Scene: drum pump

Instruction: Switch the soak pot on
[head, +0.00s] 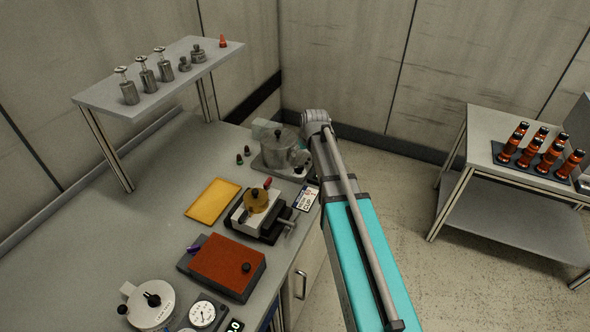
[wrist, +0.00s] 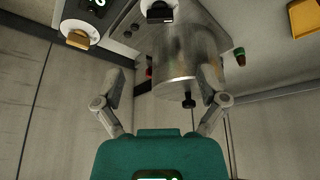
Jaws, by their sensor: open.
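The soak pot (head: 279,150) is a grey metal cylinder on a grey base (head: 270,167) at the back right of the bench. In the wrist view the pot (wrist: 185,58) appears upside down, its black lid knob (wrist: 189,101) pointing down the picture. Above it show a white dial with a black knob (wrist: 160,12) and a white dial with a tan knob (wrist: 78,39), beside a small lit display (wrist: 97,3). My gripper (wrist: 161,75) is open, its fingers apart on either side of the pot's outline, with nothing held. In the head view my arm hides the fingertips.
A yellow tray (head: 212,200), a brass-topped fixture (head: 257,205) and a red-brown block (head: 226,263) lie nearer on the bench. Small green and red pieces (head: 243,154) stand left of the pot. A raised shelf (head: 157,77) holds metal weights. A side table (head: 490,122) holds several orange-black bottles.

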